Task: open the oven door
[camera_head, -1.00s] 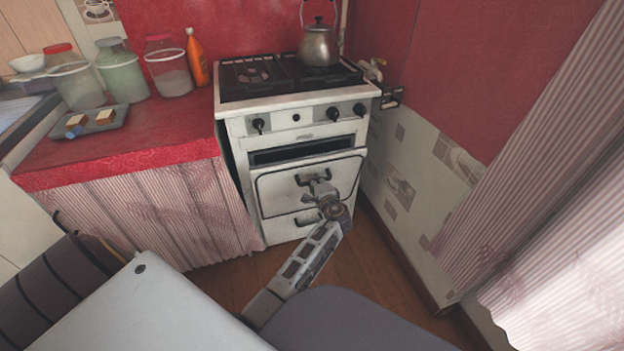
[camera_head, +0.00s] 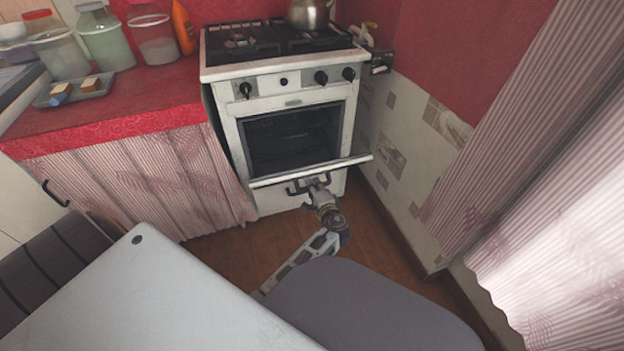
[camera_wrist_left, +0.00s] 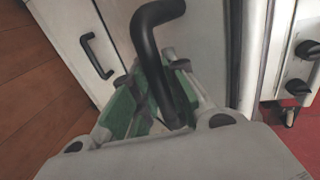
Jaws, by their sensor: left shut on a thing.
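The white oven door (camera_head: 311,171) is tilted far down and outward on the stove (camera_head: 290,95), in the head view. The dark oven cavity (camera_head: 290,138) shows above its edge. My left gripper (camera_head: 314,184) is at the door's front and shut on the black door handle (camera_wrist_left: 158,45). In the wrist view the handle runs down between the green-padded fingers of my left gripper (camera_wrist_left: 150,100). My right gripper is not in view.
A second black handle (camera_wrist_left: 97,55) is on the lower panel, beside the gripper. A kettle (camera_head: 310,12) stands on the stove top. A red counter (camera_head: 110,110) with jars and a tray (camera_head: 75,90) is at left. Wooden floor (camera_head: 375,240) is free in front of the stove.

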